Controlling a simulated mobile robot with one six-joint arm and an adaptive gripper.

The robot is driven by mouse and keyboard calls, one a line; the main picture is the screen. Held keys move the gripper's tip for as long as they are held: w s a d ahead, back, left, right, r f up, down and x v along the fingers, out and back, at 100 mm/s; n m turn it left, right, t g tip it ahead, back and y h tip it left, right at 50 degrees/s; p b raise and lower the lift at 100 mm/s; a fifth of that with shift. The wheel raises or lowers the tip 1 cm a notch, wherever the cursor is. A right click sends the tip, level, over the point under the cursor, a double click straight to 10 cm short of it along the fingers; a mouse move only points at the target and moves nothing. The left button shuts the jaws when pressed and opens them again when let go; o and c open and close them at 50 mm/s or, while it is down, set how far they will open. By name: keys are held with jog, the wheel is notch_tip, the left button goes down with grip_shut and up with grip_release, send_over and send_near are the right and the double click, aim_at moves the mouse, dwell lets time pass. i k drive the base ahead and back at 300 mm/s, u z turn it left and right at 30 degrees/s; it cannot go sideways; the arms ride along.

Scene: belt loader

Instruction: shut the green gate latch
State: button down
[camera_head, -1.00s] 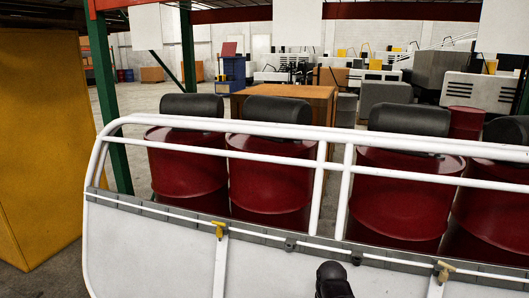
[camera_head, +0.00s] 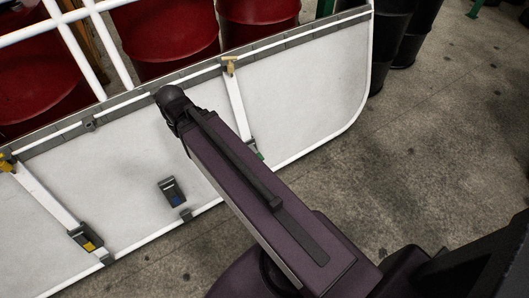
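A white gate panel (camera_head: 290,105) with a white tube frame slants across the head view. A small green part (camera_head: 260,156), likely of the green latch, shows just right of my purple arm, at the lower end of a white strap. My arm hides the rest of that latch, so I cannot tell whether it is open or shut. A dark latch with a blue mark (camera_head: 173,191) sits on the panel left of my arm. Another dark latch with a yellow mark (camera_head: 86,238) sits lower left. I cannot make out my gripper's fingers.
Red drums (camera_head: 168,35) stand behind the gate. Dark bins (camera_head: 400,30) stand beyond its right end. A tan fitting (camera_head: 230,64) and a yellow one (camera_head: 6,161) sit on the top rail. The concrete floor (camera_head: 430,140) at right is clear.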

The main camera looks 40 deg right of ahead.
aim_at(251, 145)
jog(key=z, duration=0.95)
